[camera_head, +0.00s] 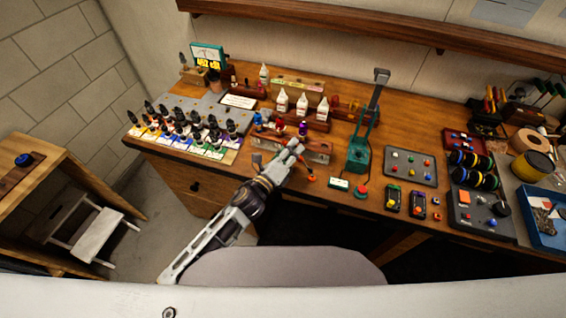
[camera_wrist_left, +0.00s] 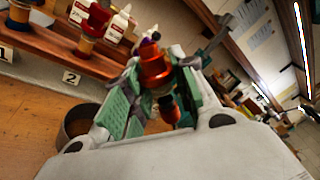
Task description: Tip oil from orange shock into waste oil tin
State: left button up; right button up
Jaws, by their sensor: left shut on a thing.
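My left gripper (camera_head: 297,158) reaches over the front edge of the bench. In the left wrist view its green-padded fingers (camera_wrist_left: 150,95) are shut on the orange shock (camera_wrist_left: 155,68), whose orange body shows between the pads. The shock looks tilted in that view, and its lower end is partly hidden by the fingers. A dark round tin (camera_wrist_left: 76,124), which looks like the waste oil tin, stands on the bench beside the gripper, partly hidden by it. I cannot tell whether oil is in the shock or flowing. My right gripper is not in view.
A wooden stand (camera_wrist_left: 60,45) with numbered plates is behind the gripper. White bottles (camera_head: 301,104) stand farther back. A green press (camera_head: 360,150) and a grey tray (camera_head: 410,166) are to the right. Several dark-capped bottles (camera_head: 190,130) crowd the left.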

aim_at(286, 143)
pick_arm(q)
jog(key=shift+w+a+r+m, duration=0.2)
jog(key=shift+r+m, duration=0.3)
jog(key=shift+m, duration=0.6)
jog(key=shift+r, duration=0.1)
jog(key=shift+w+a+r+m, duration=0.2)
jog(key=shift+r+m, duration=0.4)
jog(key=shift+m, duration=0.45)
jog(key=shift+w+a+r+m, duration=0.1)
jog(key=shift+a+r+m, duration=0.35)
jog(key=shift+m, duration=0.6)
jog(key=shift+d+r, duration=0.1)
jog(key=shift+d, duration=0.05)
jog(key=shift+r, duration=0.1)
jog(key=shift+w+a+r+m, duration=0.25)
jog(key=shift+r+m, duration=0.45)
jog(key=shift+m, duration=0.35)
jog(key=shift+w+a+r+m, duration=0.1)
jog(key=shift+a+r+m, duration=0.25)
jog(key=shift+r+m, duration=0.5)
jog(key=shift+f, duration=0.15)
jog(key=shift+a, duration=0.1)
